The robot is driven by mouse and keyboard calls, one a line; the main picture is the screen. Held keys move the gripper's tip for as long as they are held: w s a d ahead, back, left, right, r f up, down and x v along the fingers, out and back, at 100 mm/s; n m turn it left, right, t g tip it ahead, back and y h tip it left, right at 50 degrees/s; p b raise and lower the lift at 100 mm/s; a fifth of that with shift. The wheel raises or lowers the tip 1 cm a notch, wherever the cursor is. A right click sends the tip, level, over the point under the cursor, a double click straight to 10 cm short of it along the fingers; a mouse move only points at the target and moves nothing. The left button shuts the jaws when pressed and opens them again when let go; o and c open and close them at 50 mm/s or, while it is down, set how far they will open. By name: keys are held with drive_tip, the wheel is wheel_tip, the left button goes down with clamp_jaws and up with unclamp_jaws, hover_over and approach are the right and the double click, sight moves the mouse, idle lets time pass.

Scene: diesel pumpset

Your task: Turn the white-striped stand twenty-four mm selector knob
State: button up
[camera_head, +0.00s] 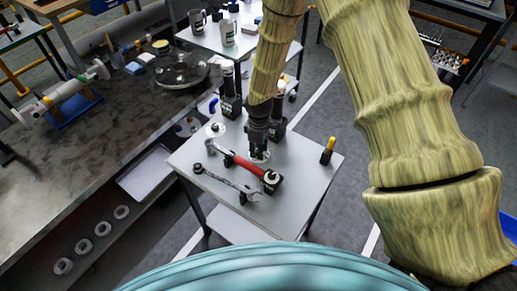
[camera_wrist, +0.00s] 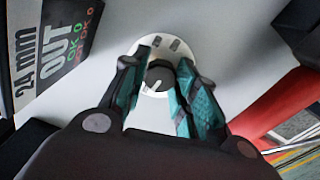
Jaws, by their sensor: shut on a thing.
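The selector knob (camera_wrist: 158,79) shows in the wrist view as a dark round knob with a white stripe, on a white round dial plate (camera_wrist: 152,48) with dark marks. My gripper (camera_wrist: 160,75) has its two teal-padded fingers on either side of the knob and is shut on it. The stand's dark label (camera_wrist: 50,45) reads "24 mm OUT" at the upper left. In the head view my gripper (camera_head: 259,152) points down at the small white table (camera_head: 215,218), and the knob is hidden or too small to tell.
A red-handled tool (camera_head: 243,164) and a grey wrench (camera_head: 222,180) lie near my gripper. The red part (camera_wrist: 285,112) is close by on the right in the wrist view. A yellow-topped item (camera_head: 328,150) stands at the table's right. A long dark bench (camera_head: 75,165) is at left.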

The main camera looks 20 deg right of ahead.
drive_tip(key=o, duration=1)
drive_tip(key=shift+r, duration=0.1)
wheel_tip(320, 180, up, 12)
drive_tip(key=shift+f, duration=0.1)
idle(0.4)
